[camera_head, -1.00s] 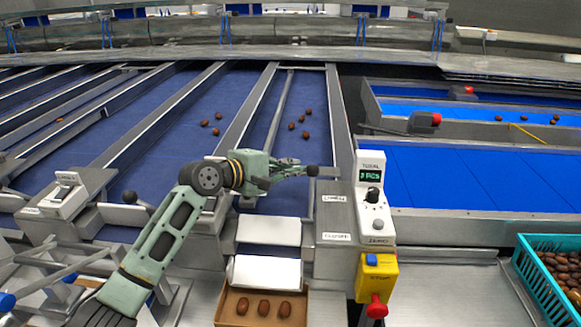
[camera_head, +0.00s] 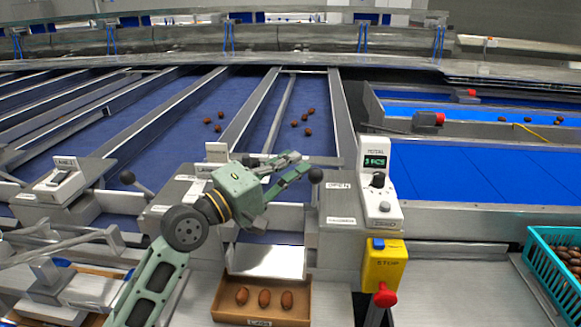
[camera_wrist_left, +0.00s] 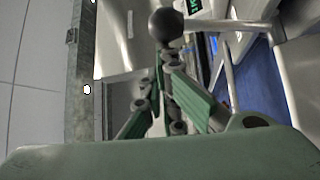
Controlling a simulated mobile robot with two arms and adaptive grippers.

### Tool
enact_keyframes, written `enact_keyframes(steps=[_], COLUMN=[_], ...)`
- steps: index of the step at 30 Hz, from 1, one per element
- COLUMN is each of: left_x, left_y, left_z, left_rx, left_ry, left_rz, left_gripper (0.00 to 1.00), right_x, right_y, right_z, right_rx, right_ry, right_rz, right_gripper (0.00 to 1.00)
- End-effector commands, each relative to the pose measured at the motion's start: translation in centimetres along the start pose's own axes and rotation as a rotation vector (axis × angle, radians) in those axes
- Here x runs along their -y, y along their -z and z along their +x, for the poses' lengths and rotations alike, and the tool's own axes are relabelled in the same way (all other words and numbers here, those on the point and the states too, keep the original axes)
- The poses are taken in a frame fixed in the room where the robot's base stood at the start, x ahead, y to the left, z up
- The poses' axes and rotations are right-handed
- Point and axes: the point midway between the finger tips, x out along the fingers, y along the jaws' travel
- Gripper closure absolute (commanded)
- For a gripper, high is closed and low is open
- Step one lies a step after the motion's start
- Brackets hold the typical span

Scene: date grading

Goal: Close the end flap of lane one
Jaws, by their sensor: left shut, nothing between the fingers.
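Lane one's end flap (camera_head: 284,217) shows as a grey plate across the lane's end between two grey housings, partly behind my left gripper. Its lever has a black ball knob (camera_head: 316,175), with a rod running right to the housing. My left gripper (camera_head: 304,167) is shut and empty, its fingertips just left of the knob. In the left wrist view the knob (camera_wrist_left: 166,24) lies just beyond the fingertips (camera_wrist_left: 164,62); I cannot tell whether they touch. A white chute (camera_head: 268,261) slopes to a cardboard box (camera_head: 262,314) holding three dates. My right gripper is not in view.
A counter box (camera_head: 378,185) and a yellow stop box (camera_head: 384,268) with a red button stand right of the flap. A teal crate (camera_head: 540,262) of dates is at the far right. Lane two's knob (camera_head: 128,177) is at left. Several dates lie on the blue belts.

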Motion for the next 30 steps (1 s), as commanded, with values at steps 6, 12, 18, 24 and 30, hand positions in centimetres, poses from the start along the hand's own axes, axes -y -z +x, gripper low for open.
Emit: enact_keyframes(steps=[6,12,18,24,30], left_x=[0.7,0.7,0.7,0.7,0.8], left_y=[-1.0,-1.5,-1.7,-1.8,-1.9], left_z=[-1.1,-1.6,-1.8,-1.8,-1.8], left_rx=[0.0,0.0,0.001,0.002,0.003], left_ry=[-0.089,-0.092,-0.091,-0.089,-0.088], left_rz=[0.084,0.085,0.084,0.083,0.082], left_gripper=[1.0,1.0,1.0,1.0,1.0], right_x=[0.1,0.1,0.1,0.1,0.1], right_y=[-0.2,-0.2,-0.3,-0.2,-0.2], right_z=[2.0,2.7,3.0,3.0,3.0], right_rx=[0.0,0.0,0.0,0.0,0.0], right_ry=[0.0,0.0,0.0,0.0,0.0], right_rz=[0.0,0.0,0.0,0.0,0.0], right_gripper=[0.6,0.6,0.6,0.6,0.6])
